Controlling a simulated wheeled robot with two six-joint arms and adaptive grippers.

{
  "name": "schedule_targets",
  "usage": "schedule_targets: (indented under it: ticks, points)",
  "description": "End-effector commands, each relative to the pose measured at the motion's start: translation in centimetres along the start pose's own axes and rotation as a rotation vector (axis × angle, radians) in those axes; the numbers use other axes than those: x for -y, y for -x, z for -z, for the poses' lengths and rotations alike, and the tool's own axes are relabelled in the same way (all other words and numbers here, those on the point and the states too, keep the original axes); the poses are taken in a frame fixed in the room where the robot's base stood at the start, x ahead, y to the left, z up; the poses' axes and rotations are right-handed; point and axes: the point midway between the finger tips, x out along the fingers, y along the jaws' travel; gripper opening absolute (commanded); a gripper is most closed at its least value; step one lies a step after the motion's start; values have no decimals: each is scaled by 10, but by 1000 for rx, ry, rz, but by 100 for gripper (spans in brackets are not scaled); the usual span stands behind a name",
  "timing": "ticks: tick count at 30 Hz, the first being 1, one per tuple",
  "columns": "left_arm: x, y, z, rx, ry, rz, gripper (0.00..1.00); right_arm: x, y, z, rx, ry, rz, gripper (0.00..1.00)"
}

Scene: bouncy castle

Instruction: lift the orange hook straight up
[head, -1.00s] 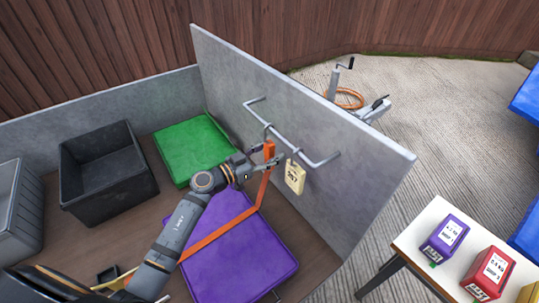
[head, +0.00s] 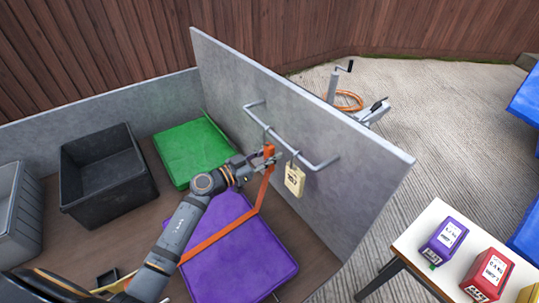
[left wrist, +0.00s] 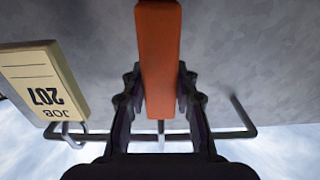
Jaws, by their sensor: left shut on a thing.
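The orange hook (head: 268,150) is by the grey rail (head: 300,138) on the trailer's side wall. Its thin grey upper end shows at the rail, but I cannot tell if it bears on it. An orange strap (head: 215,233) runs from the hook down across the purple pad. My left gripper (head: 266,161) is shut on the orange hook. In the left wrist view the orange body (left wrist: 158,40) stands between both fingers, and the rail (left wrist: 235,133) shows behind it. My right gripper is not in view.
A cream job tag (head: 294,180) hangs on the rail just right of my left gripper. A purple pad (head: 250,260), a green pad (head: 190,150) and a black crate (head: 105,200) lie in the trailer. The wall's top edge (head: 300,97) stands above the rail.

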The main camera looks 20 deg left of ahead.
Motion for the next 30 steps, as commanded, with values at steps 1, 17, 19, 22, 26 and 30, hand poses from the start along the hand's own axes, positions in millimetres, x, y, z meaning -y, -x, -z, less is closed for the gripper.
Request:
schedule_targets:
  ticks: [1,17,19,22,26,30]
  points:
    - [0,0,7,-1,1,0,0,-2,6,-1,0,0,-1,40]
    - [0,34,34,7,-2,-3,0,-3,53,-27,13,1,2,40]
    - [0,54,31,9,-3,-3,0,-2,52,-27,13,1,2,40]
    - [0,83,30,11,-5,-5,0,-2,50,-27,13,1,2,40]
    - [-1,112,34,10,-1,-6,0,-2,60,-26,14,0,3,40]
    - [-1,141,43,11,6,-3,0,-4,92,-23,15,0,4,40]
